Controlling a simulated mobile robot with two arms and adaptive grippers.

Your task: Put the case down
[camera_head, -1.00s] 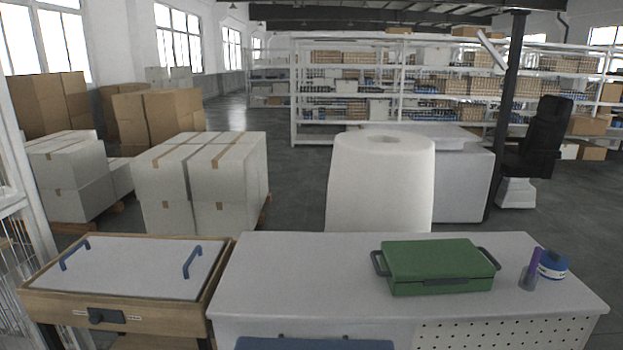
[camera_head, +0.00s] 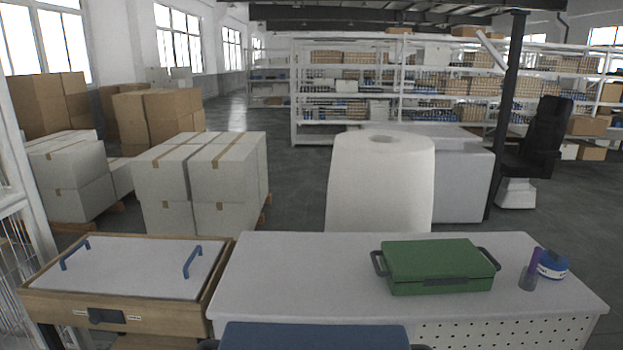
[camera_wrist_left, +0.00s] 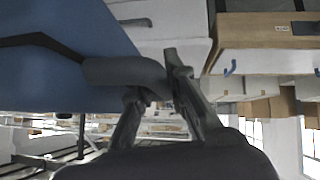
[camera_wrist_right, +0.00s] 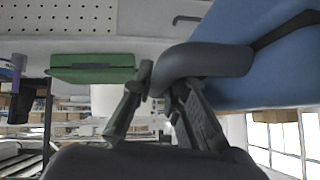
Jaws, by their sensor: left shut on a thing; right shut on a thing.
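A blue case (camera_head: 315,338) shows at the bottom edge of the head view, in front of the white workbench's near edge; only its top part is in frame. In the left wrist view my left gripper (camera_wrist_left: 155,82) is shut on the dark grey handle at one end of the blue case (camera_wrist_left: 80,60). In the right wrist view my right gripper (camera_wrist_right: 163,82) is shut on the handle at the other end of the case (camera_wrist_right: 265,65). The grippers are hardly visible in the head view. The underside of the case is hidden there.
The white workbench (camera_head: 300,275) has clear room on its left and middle. A green case (camera_head: 438,266) lies on its right part, with a cup holding a purple item (camera_head: 530,275) and a blue-white roll (camera_head: 553,264) beyond. A wooden-framed cart (camera_head: 140,265) stands left.

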